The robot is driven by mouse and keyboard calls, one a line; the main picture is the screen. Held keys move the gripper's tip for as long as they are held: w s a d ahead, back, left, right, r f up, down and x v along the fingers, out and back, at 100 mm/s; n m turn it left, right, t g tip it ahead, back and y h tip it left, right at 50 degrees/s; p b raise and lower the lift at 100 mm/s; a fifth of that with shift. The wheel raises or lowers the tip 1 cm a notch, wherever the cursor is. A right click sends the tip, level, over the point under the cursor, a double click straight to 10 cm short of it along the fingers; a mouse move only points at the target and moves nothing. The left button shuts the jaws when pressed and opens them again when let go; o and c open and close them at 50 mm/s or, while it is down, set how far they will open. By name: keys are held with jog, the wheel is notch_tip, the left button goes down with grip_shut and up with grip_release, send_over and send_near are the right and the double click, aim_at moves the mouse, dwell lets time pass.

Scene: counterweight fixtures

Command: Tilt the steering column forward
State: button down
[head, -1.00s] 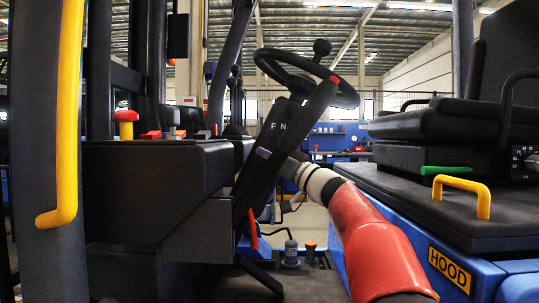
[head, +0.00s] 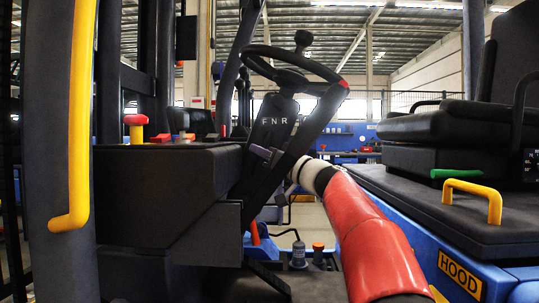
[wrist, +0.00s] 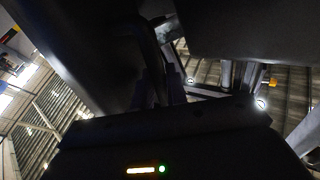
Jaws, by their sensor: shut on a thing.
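The black steering column (head: 275,121), marked F N R, stands mid-picture in the head view, leaning slightly. Its black steering wheel (head: 325,71) with a knob is on top. A dark bar (head: 322,112) with a red tip slants across in front of the column. My gripper (head: 262,152) is shut on the steering column from the lower right, below the letters. The bar partly hides the grip, so the exact contact is unclear. In the wrist view, my gripper's purplish fingers (wrist: 162,88) meet a dark surface in deep shadow.
A black console (head: 160,195) with a red knob (head: 136,120) is at left, behind a yellow grab bar (head: 82,110). The seat (head: 450,125) and the blue hood with a yellow handle (head: 473,190) are at right.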

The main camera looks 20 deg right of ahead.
jog(key=c, duration=1.8)
grip_release()
jog(key=shift+o, duration=0.2)
jog(key=b+v, duration=0.3)
jog(key=v, duration=0.5)
jog(key=shift+c, duration=0.2)
